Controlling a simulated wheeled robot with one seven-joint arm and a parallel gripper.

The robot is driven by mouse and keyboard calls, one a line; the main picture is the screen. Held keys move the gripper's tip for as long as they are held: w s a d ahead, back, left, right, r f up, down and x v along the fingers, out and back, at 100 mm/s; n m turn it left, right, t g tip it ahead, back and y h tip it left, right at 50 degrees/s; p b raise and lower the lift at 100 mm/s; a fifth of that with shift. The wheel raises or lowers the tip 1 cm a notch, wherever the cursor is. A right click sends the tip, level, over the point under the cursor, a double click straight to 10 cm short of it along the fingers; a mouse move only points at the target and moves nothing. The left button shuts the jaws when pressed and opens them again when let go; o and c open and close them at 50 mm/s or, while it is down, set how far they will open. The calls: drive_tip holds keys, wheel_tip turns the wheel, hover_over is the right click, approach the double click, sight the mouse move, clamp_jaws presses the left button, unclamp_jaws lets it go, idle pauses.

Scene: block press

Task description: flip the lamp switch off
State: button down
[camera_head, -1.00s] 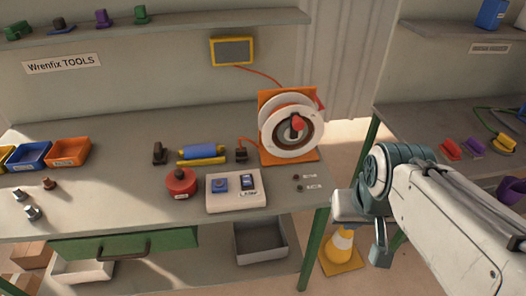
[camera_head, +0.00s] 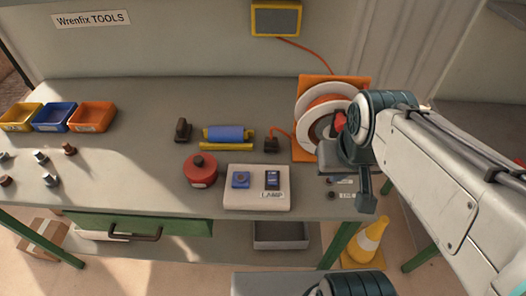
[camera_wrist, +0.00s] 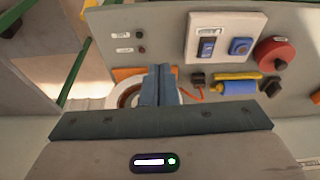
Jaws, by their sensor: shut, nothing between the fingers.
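The lamp switch (camera_head: 272,180) is a dark rocker with a blue part, above a LAMP label on a pale switch box (camera_head: 245,201). A blue square button (camera_head: 240,179) sits left of it on the same box. The wrist view shows the switch (camera_wrist: 206,47) upside down, beyond and right of my fingers. My gripper (camera_head: 366,200) is shut and empty, pointing down near the bench's right end, to the right of the box and apart from it. Its closed fingers also show in the wrist view (camera_wrist: 158,88). The rocker's position is hard to tell.
A cable reel (camera_head: 318,98) stands behind my gripper, partly hidden by my arm. A red round knob-topped object (camera_head: 200,172) is left of the box, with a blue roller (camera_head: 225,133) behind. Two small buttons (camera_head: 331,195) lie right of the box. A cone (camera_head: 366,243) stands on the floor.

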drive_tip(key=shift+s+d, duration=0.1)
drive_tip(key=shift+d, duration=0.05)
drive_tip(key=n+g+b, duration=0.5)
drive_tip(key=n, duration=1.3)
hover_over(272, 180)
drive_tip(key=w, duration=0.2)
drive_tip(key=f, duration=0.3)
drive_tip(key=shift+w+d+f, duration=0.1)
drive_tip(key=shift+w+f, duration=0.1)
drive_tip(key=shift+f, duration=0.1)
drive_tip(key=f, duration=0.4)
drive_tip(key=s+f, duration=0.1)
drive_tip(key=f, duration=0.4)
drive_tip(key=s+f+p, duration=0.1)
drive_tip(key=f, duration=0.4)
